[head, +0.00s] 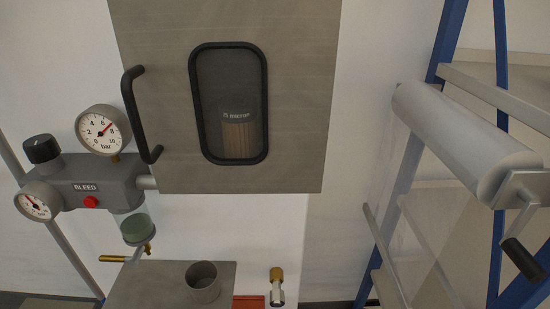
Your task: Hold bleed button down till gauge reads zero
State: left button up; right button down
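The bleed button (91,202) is a small red button on the front of a grey manifold block (118,178), under a dark label reading BLEED (86,188). Nothing touches it. The upper gauge (103,130) has a white dial marked in bar, and its red needle points up and right, near 6 to 7. A smaller gauge (38,202) sits at the block's lower left; its red needle points up and left, and its scale is too small to read. Neither of my grippers shows in the head view.
A black knob (41,149) tops the block, and a green-filled bowl (138,229) hangs below. A grey cabinet door (290,100) with a black handle (131,115) stands right of it. A blue-framed rack holds a roll (465,140) at right.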

aim_at(91, 202)
jog(key=k+j+u, duration=0.1)
jog(key=u, duration=0.95)
jog(key=k+j, duration=0.05)
